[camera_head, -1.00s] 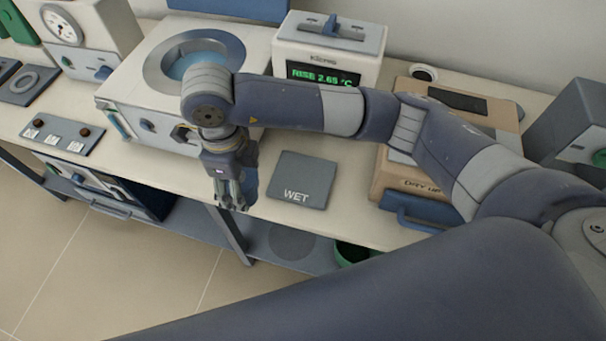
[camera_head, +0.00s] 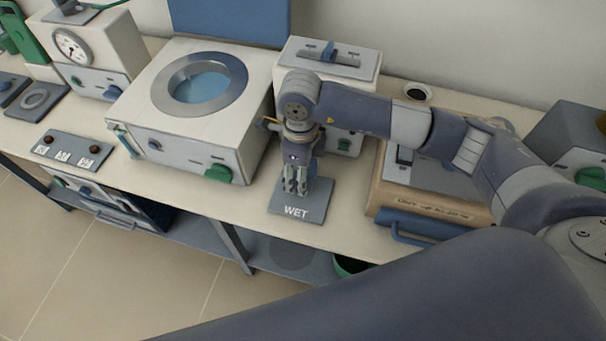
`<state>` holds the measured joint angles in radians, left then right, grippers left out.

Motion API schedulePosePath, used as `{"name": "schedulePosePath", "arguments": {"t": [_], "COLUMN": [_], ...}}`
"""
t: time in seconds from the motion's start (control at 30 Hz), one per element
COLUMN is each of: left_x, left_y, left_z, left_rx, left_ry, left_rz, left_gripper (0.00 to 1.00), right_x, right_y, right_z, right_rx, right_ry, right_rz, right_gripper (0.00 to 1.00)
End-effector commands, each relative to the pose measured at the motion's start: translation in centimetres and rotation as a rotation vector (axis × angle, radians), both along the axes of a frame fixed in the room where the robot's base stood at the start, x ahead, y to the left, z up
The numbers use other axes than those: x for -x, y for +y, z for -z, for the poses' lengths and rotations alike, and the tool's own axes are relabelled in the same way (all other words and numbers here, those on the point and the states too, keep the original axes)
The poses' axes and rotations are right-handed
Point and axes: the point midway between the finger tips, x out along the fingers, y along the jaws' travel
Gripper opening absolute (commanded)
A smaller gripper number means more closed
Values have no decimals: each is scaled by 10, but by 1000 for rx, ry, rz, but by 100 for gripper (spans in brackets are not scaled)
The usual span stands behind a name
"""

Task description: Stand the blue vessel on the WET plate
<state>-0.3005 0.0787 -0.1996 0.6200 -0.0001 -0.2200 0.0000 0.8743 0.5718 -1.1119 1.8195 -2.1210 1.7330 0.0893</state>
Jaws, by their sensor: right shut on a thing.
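The WET plate (camera_head: 319,207) is a flat dark grey square with white lettering near the bench's front edge. My right gripper (camera_head: 296,190) points down over the back left part of this plate. It is shut on the blue vessel (camera_head: 313,169), which shows only as a small blue patch behind the fingers. Most of the vessel is hidden, and I cannot tell whether its base touches the plate. My left gripper is not in view.
A white water bath (camera_head: 190,125) with a round opening stands left of the plate. A tan-sided device (camera_head: 378,195) with a blue handle stands to the right. The bench's front edge is close.

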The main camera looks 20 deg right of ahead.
Motion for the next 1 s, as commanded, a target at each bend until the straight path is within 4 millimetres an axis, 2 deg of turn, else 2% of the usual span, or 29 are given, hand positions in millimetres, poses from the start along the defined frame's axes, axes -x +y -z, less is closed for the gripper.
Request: {"name": "schedulePosePath", "arguments": {"t": [0.17, 0.4, 0.8, 0.83, 0.9, 0.93, 1.0], "left_x": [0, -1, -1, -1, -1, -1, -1], "left_y": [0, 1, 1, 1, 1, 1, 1], "left_z": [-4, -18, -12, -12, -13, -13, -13], "left_rx": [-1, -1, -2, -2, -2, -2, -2], "left_ry": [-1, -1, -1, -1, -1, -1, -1], "left_rz": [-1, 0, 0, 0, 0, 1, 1], "left_gripper": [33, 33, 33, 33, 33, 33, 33], "right_x": [-2, -1, -2, -1, -1, -1, -1], "right_y": [-5, -5, -5, -5, -5, -5, -5], "right_z": [2, 29, 39, 40, 39, 39, 39], "right_rx": [-3, -1, -2, -1, -1, -1, -1], "right_ry": [-2, 2, -4, -1, -1, -1, -1], "right_rz": [-1, 0, -2, -1, -1, -1, -1], "right_gripper": [17, 17, 17, 59, 75, 78, 78]}}
